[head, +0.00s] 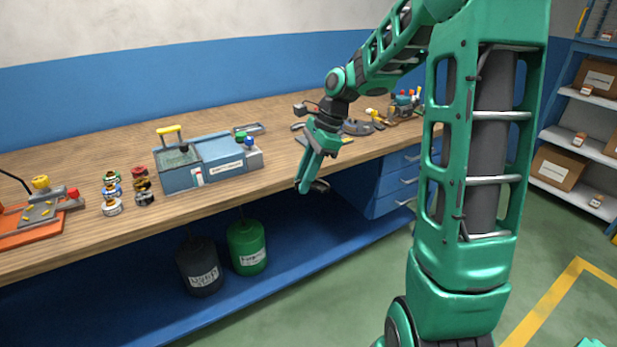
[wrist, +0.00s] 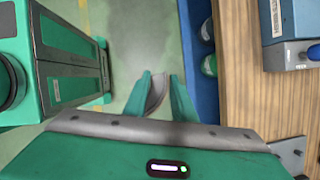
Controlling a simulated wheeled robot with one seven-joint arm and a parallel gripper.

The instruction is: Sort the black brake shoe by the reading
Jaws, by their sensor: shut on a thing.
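My gripper (head: 306,186) hangs in front of the bench's front edge, fingers pointing down. It is shut on a dark curved piece (head: 320,185), apparently the brake shoe. In the wrist view the piece (wrist: 157,92) looks grey and curved between my fingertips (wrist: 160,85). A blue-grey device (head: 215,165) with a yellow handle, a gauge-like label and green and blue knobs stands on the bench, left of my gripper. Its reading is too small to tell. A black bin (head: 200,270) and a green bin (head: 247,250), both labelled, stand on the lower shelf; the labels are not legible.
The wooden bench (head: 80,157) carries small stacked parts (head: 112,195), an orange-based fixture (head: 40,215) at the left, and grey curved parts (head: 357,127) behind my gripper. Blue drawers (head: 400,185) stand below the right part. Shelves with boxes (head: 558,167) are at the far right.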

